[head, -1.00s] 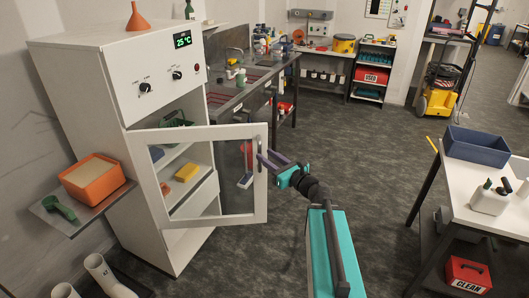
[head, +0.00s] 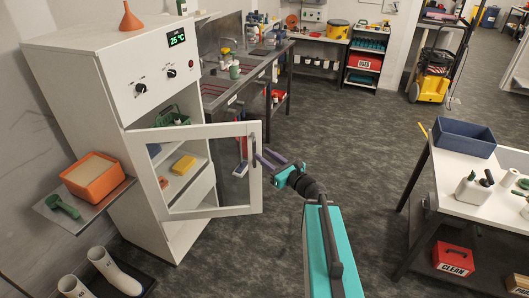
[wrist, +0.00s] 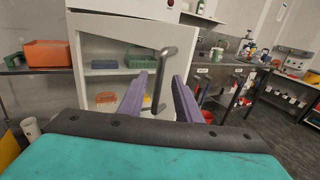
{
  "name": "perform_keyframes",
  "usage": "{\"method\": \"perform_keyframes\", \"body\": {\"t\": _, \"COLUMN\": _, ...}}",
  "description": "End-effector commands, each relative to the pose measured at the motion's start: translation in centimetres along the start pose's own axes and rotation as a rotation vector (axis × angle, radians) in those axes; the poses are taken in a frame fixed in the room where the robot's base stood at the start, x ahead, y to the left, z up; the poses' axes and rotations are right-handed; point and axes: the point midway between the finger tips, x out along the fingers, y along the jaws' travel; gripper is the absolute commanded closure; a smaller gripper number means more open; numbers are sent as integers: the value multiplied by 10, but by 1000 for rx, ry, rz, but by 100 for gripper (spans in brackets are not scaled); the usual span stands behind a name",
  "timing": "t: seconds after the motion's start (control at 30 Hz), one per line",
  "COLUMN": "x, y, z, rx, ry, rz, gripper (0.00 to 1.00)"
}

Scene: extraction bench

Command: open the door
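The white cabinet (head: 75,75) has a glass-paned door (head: 215,213) standing well open, swung out from its left side. The door's dark bar handle (head: 254,150) is near its free right edge. My gripper (head: 264,157) is at the handle, with its purple fingers apart. In the wrist view the handle (wrist: 163,75) shows between the two spread fingers of the gripper (wrist: 159,82), with clear gaps on both sides. I cannot tell how deep the handle sits between them. Inside the cabinet are a green basket (head: 172,116) and a yellow item (head: 183,164).
A side shelf on the cabinet's left holds an orange bin (head: 93,175) and a green scoop (head: 62,206). White boots (head: 112,272) stand below. A white table (head: 480,190) with a blue bin (head: 464,138) is at right. The floor between is clear.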

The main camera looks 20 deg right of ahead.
Motion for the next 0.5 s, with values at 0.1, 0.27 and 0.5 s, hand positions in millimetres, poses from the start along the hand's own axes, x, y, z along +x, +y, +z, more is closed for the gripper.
{"method": "perform_keyframes", "body": {"t": 0.1, "x": -2, "y": 0, "z": 3, "rx": 2, "ry": 0, "rz": -2, "gripper": 69}}
{"method": "perform_keyframes", "body": {"t": 0.27, "x": -4, "y": 1, "z": 2, "rx": 1, "ry": -1, "rz": -2, "gripper": 69}}
{"method": "perform_keyframes", "body": {"t": 0.5, "x": -4, "y": 1, "z": 0, "rx": 0, "ry": -2, "rz": -1, "gripper": 69}}
